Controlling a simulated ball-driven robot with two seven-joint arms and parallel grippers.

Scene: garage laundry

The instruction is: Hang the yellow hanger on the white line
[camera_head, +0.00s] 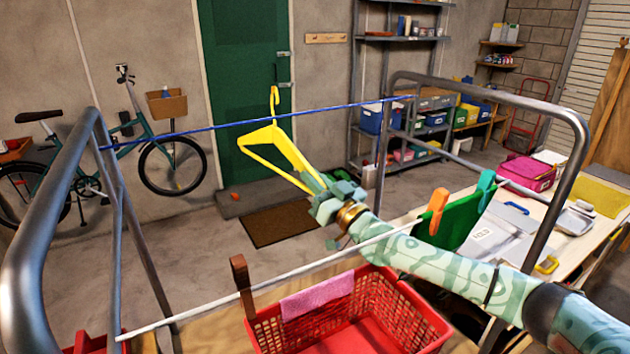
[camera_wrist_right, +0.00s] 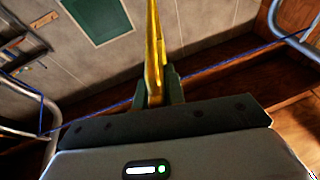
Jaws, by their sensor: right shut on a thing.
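The yellow hanger (camera_head: 290,151) is upright with its hook on top, in the middle of the head view. My right gripper (camera_head: 318,188) is shut on its lower right corner. In the wrist view the hanger (camera_wrist_right: 153,50) rises from between the fingers (camera_wrist_right: 160,88). The white line (camera_head: 325,263) runs across the near side of the metal rack, lower in the picture than the hanger. The blue line (camera_head: 210,129) passes behind or beside the hanger; whether they touch cannot be told. My arm covers part of the white line's right side. My left gripper is not in view.
A red basket (camera_head: 405,318) with a pink cloth (camera_head: 318,296) stands below. Rack posts (camera_head: 25,255) flank both sides.

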